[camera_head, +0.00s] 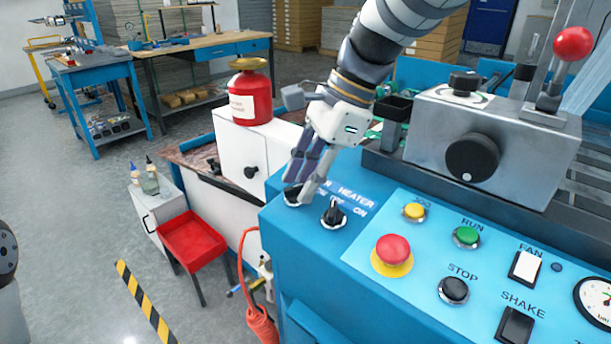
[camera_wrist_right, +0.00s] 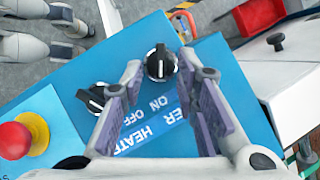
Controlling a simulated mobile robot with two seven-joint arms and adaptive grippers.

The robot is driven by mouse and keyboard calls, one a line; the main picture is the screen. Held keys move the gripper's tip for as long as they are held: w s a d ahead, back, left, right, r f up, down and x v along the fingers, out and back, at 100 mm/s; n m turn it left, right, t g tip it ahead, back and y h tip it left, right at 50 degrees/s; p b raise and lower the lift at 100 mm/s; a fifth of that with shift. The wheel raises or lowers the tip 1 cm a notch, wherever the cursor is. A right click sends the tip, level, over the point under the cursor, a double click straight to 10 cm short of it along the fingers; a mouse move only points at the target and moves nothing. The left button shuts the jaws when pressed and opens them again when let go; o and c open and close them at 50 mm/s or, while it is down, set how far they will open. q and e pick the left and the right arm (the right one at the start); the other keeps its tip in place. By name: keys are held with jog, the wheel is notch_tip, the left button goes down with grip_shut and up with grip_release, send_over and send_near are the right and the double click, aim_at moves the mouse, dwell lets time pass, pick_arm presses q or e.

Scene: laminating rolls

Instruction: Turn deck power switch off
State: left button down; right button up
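The deck power switch is a black rotary knob on the blue deck panel, seen in the wrist view (camera_wrist_right: 160,63) and mostly behind my fingers in the head view (camera_head: 292,197). Its label is partly covered, with only the last letters showing. My right gripper (camera_wrist_right: 160,61) is open, with one finger on each side of this knob; I cannot tell whether they touch it. It comes down from above in the head view (camera_head: 309,180). The heater knob (camera_head: 333,215) sits beside it, outside the fingers. My left arm is at the wrist view's top left, its gripper unclear (camera_wrist_right: 76,28).
A red emergency button (camera_head: 393,252) and green run button (camera_head: 467,236) are on the light blue panel. A grey box with a black knob (camera_head: 472,158) stands behind. A red can (camera_head: 250,95) stands on the white cabinet. A red tray (camera_head: 192,240) is left.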

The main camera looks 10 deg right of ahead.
grip_shut()
jog(key=shift+w+n, duration=0.1)
jog(key=shift+n, duration=0.2)
jog(key=n+g, duration=0.1)
jog(key=n, duration=0.1)
jog(key=shift+w+f+n+g+b, duration=0.15)
jog(key=shift+w+n+g+b, duration=0.15)
jog(key=shift+w+g+b, duration=0.1)
jog(key=n, duration=0.1)
jog(key=n+g+h+b, duration=0.1)
jog(key=shift+w+a+n, duration=0.15)
jog(key=shift+n, duration=0.15)
jog(key=n, duration=0.1)
jog(key=n+g+h+b, duration=0.2)
jog(key=n, duration=0.1)
jog(key=shift+w+a, duration=0.3)
pick_arm(q)
jog(key=s+f+g, duration=0.2)
jog(key=s+f, duration=0.3)
jog(key=shift+s+f+b, duration=0.25)
jog(key=shift+b, duration=0.05)
pick_arm(e)
jog(key=shift+a+n+h, duration=0.1)
jog(key=shift+n+h, duration=0.2)
jog(key=shift+n, duration=0.4)
jog(key=shift+g, duration=0.3)
